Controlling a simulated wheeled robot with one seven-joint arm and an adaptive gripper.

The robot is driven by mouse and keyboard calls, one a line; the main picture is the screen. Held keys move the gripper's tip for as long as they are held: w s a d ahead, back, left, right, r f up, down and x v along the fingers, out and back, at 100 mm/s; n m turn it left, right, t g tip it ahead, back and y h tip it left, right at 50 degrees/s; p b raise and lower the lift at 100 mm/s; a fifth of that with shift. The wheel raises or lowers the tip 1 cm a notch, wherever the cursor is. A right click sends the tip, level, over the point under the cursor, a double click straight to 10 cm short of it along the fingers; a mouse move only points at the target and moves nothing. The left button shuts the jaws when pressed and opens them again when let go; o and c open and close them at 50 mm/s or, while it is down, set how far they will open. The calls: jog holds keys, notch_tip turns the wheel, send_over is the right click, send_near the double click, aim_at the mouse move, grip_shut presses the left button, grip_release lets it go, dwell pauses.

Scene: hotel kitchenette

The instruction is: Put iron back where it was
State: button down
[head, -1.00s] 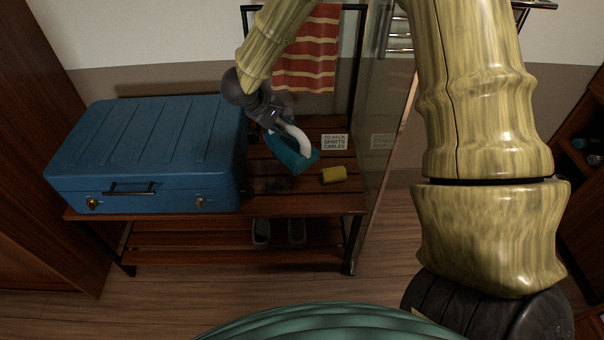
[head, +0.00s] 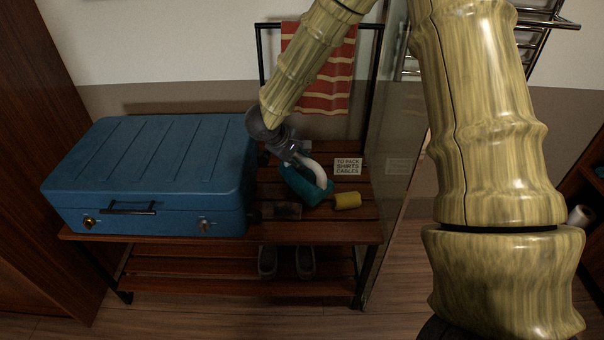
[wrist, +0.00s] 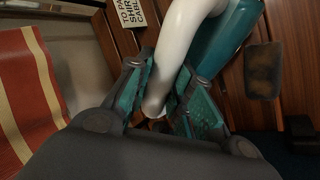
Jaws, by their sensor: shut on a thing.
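The iron is teal with a white handle. In the head view the iron (head: 304,186) is at the right part of the slatted wooden bench (head: 335,229), between the blue suitcase and a yellow item. My gripper (head: 300,160) is shut on its white handle. In the wrist view the handle (wrist: 170,70) runs between the teal finger pads of my gripper (wrist: 165,100), with the teal body beyond. I cannot tell whether the iron touches the slats.
A closed blue suitcase (head: 155,170) fills the bench's left. A yellow roll-like item (head: 347,200), a card reading "TO PACK SHIRTS CABLES" (head: 348,168) and a dark brown block (head: 282,211) lie near the iron. A glass panel (head: 388,190) stands right. Shoes (head: 305,262) sit below.

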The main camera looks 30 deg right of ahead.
aim_at(301, 172)
jog(key=shift+f+b, duration=0.7)
jog(key=shift+f, duration=1.45)
jog(key=shift+r, duration=0.1)
jog(key=c, duration=1.3)
grip_release()
jog(key=shift+o, duration=0.2)
